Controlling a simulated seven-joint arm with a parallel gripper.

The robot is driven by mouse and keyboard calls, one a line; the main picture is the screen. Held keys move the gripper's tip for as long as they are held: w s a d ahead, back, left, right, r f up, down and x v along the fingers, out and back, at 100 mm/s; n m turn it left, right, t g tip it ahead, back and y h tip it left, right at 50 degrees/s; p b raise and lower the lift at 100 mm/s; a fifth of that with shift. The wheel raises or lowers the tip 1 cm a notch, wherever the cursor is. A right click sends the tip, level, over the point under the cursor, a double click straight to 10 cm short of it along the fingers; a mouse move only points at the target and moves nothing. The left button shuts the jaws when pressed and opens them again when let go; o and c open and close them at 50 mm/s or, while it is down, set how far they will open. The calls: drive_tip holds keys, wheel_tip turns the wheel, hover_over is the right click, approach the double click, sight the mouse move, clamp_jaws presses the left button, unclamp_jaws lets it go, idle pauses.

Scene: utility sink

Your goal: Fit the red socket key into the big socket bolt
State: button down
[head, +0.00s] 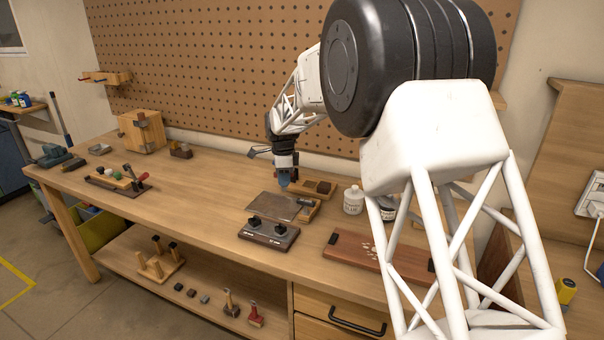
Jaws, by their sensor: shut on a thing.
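My gripper (285,183) points down over the back middle of the bench, at the left end of a small wooden tray. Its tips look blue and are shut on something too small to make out. A small red piece with a dark upright top (255,316) stands on the lower shelf; it may be the red socket key, but I cannot be sure. I cannot tell whether either knob is the big socket bolt.
A grey plate (280,206) lies behind the dark base. The wooden tray (318,187) and a white bottle (353,200) stand to the right. A reddish board (360,254) lies at the front right. A tool rack (117,185) is at left; bench between is clear.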

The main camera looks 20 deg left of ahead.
drive_tip(key=s+a+n, duration=0.6)
drive_tip(key=s, duration=0.4)
drive_tip(key=shift+s+r+n, duration=0.2)
drive_tip(key=shift+n, duration=0.2)
drive_tip(key=shift+f, duration=0.1)
drive_tip(key=shift+f, duration=2.8)
drive_tip(key=shift+f, duration=1.45)
drive_tip(key=c, duration=1)
unclamp_jaws()
drive_tip(key=shift+r, duration=0.1)
drive_tip(key=shift+r, duration=3.8)
